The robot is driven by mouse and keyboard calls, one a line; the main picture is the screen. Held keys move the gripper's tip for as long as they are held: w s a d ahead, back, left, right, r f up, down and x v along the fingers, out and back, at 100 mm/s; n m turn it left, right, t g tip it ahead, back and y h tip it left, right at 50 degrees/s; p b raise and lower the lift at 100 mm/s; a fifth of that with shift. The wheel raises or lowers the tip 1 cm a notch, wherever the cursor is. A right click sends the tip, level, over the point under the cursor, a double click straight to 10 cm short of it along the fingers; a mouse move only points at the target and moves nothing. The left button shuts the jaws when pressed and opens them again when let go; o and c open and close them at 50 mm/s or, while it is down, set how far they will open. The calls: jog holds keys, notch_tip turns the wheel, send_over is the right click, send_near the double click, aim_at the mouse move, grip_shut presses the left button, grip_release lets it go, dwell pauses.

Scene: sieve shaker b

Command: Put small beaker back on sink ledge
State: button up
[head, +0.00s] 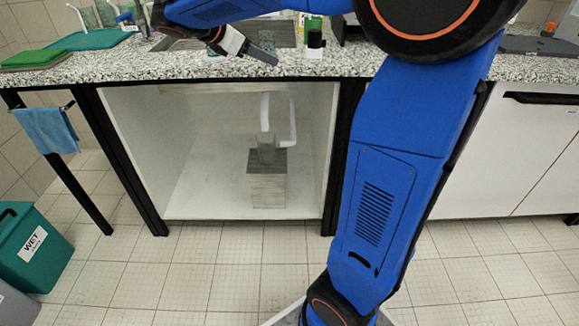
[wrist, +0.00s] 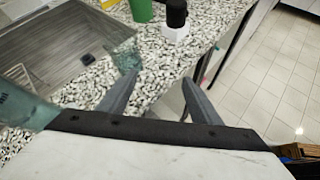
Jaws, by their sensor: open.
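A small clear, greenish beaker (wrist: 125,58) stands on the speckled ledge beside the sink in the wrist view. It is just beyond the tip of the left finger, not between the fingers. My gripper (wrist: 160,77) is open and empty, its two grey fingers spread over the counter's front strip. In the head view my gripper (head: 268,55) hangs low over the counter in front of the sink (head: 282,30). The speckled sink ledge (wrist: 92,82) runs along the basin. A greenish transparent piece with dark markings (wrist: 22,106) is at the left, cut off by the frame.
A black-topped white bottle (head: 315,44) stands right of my gripper, with a green container (wrist: 141,9) near it. Glassware and a teal mat (head: 95,40) are at the back left. The counter's front edge drops to an open cabinet (head: 195,160) and tiled floor.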

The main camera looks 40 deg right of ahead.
jog(key=s+a+f+m+t+y, duration=0.1)
jog(key=s+a+f+m+y, duration=0.2)
jog(key=s+f+m, duration=0.3)
jog(key=s+a+f+m+y, duration=0.4)
jog(key=s+f+m, duration=0.2)
jog(key=s, duration=0.8)
jog(key=s+a+f+m+t+y, duration=0.1)
jog(key=s+a+f+m+y, duration=0.2)
jog(key=s, duration=0.7)
jog(key=shift+a+f+m+t+y, duration=0.3)
jog(key=shift+f+m+y, duration=0.3)
jog(key=shift+f+m, duration=1.05)
jog(key=shift+f+n, duration=0.2)
jog(key=shift+n, duration=0.05)
